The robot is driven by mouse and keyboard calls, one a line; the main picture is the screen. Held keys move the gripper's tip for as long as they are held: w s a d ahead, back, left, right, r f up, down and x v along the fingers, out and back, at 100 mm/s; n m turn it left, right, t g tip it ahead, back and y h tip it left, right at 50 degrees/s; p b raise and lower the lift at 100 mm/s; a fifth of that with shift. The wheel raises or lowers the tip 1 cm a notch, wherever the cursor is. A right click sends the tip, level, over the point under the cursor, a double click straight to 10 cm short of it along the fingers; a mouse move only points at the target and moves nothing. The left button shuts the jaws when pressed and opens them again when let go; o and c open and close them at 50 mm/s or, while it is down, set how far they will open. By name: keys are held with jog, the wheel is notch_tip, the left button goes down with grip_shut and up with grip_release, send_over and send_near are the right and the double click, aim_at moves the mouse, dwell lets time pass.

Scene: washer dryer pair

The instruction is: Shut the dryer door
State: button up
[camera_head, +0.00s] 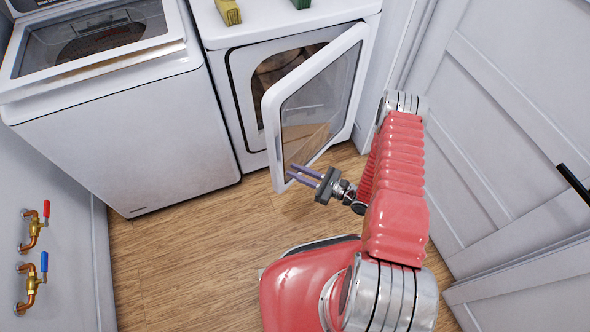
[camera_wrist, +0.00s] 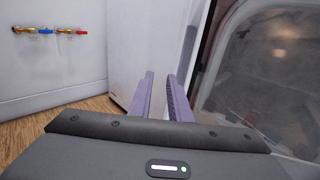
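The dryer (camera_head: 294,22) is white and stands at the back, beside the washer. Its door (camera_head: 318,100), a white frame around a dark glass pane, is hinged on the right and stands wide open toward me. The dark drum opening shows behind it. My gripper (camera_head: 300,174) is low near the door's free lower corner; whether it touches the door I cannot tell. Its two purple fingers are apart with nothing between them. In the wrist view the fingers (camera_wrist: 160,98) point forward, and the door's glass (camera_wrist: 262,75) fills the right side, close to the right finger.
A white top-loading washer (camera_head: 125,130) stands left of the dryer. Taps with red (camera_head: 46,210) and blue (camera_head: 43,262) handles are on the left wall. A panelled white door (camera_head: 510,120) is on the right. Wooden floor (camera_head: 190,240) is clear in front of the washer.

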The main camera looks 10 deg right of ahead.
dwell(0.3)
jog(key=shift+r, duration=0.2)
jog(key=shift+c, duration=1.4)
jog(key=shift+w+a+r+n, duration=0.1)
jog(key=shift+w+r+n, duration=0.1)
jog(key=shift+r+n, duration=0.15)
grip_shut()
jog(key=s+a+r+n+g, duration=0.25)
jog(key=r+n+g, duration=0.4)
jog(key=r, duration=0.65)
jog(key=s+a+r+n+g, duration=0.2)
jog(key=a+r+n+g, duration=0.35)
jog(key=r, duration=0.75)
jog(key=s+d+r+n+t+h, duration=0.3)
jog(key=s+d+r+n+h, duration=0.2)
jog(key=r, duration=0.6)
jog(key=s+d+r+n+t+h, duration=0.3)
jog(key=s+d+r+n+h, duration=0.2)
jog(key=s+r+n+h, duration=0.3)
jog(key=shift+s+d+r+h, duration=0.2)
jog(key=shift+s+r+h, duration=0.3)
jog(key=shift+s+r, duration=1.2)
jog(key=shift+s+f, duration=0.1)
